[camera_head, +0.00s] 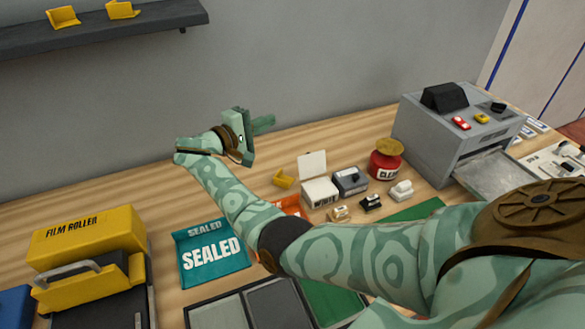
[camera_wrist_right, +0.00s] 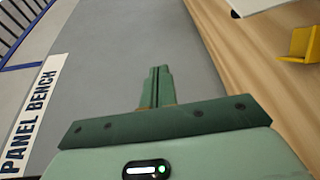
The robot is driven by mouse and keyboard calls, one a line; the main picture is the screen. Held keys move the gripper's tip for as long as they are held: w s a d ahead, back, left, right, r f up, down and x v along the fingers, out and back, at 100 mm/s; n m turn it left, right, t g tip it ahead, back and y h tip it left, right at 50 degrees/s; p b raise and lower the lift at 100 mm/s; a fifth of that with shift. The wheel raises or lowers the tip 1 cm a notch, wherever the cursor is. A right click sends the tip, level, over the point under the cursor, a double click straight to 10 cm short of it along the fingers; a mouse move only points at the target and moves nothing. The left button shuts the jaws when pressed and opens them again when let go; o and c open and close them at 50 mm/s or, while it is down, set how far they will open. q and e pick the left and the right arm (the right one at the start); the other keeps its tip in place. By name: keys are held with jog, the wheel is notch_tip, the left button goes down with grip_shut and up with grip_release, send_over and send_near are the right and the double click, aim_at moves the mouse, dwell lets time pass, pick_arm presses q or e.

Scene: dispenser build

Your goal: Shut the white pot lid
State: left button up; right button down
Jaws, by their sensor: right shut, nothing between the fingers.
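The white pot (camera_head: 320,191) is a small white box with dark lettering on its front, standing on the wooden bench right of centre. Its white lid (camera_head: 312,164) stands upright at the back, open. My right gripper (camera_head: 263,123) is up and left of the pot, apart from it, in front of the grey wall. Its fingers are together and empty, as the right wrist view (camera_wrist_right: 157,87) also shows. A white edge at the top right of the wrist view may be the pot or its lid; I cannot tell. My left gripper is not in view.
A grey box (camera_head: 350,181) stands just right of the pot, then a red pot (camera_head: 385,166) with a yellow top. A yellow bracket (camera_head: 284,178) lies left of the pot. Small parts lie in front. A grey machine (camera_head: 450,135) stands further right.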

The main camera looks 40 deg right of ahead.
aim_at(310, 163)
jog(key=shift+n, duration=0.4)
jog(key=f+b, duration=0.2)
jog(key=f, duration=0.3)
jog(key=w+f+b, duration=0.1)
jog(key=f+b, duration=0.1)
jog(key=f, duration=0.2)
jog(key=f+b, duration=0.2)
jog(key=f, duration=0.3)
jog(key=shift+w+f+b, duration=0.15)
jog(key=shift+f+b, duration=0.15)
jog(key=shift+b, duration=0.1)
jog(key=d, duration=0.9)
jog(key=shift+w+d+f, duration=0.15)
jog(key=shift+f, duration=0.15)
jog(key=s, duration=0.1)
jog(key=s+r+p, duration=0.1)
jog(key=s, duration=0.1)
jog(key=shift+s+r, duration=0.15)
jog(key=shift+s, duration=0.1)
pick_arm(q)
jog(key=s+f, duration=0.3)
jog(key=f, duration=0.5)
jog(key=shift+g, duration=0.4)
pick_arm(e)
jog(key=shift+a+f, duration=0.2)
jog(key=shift+s, duration=0.1)
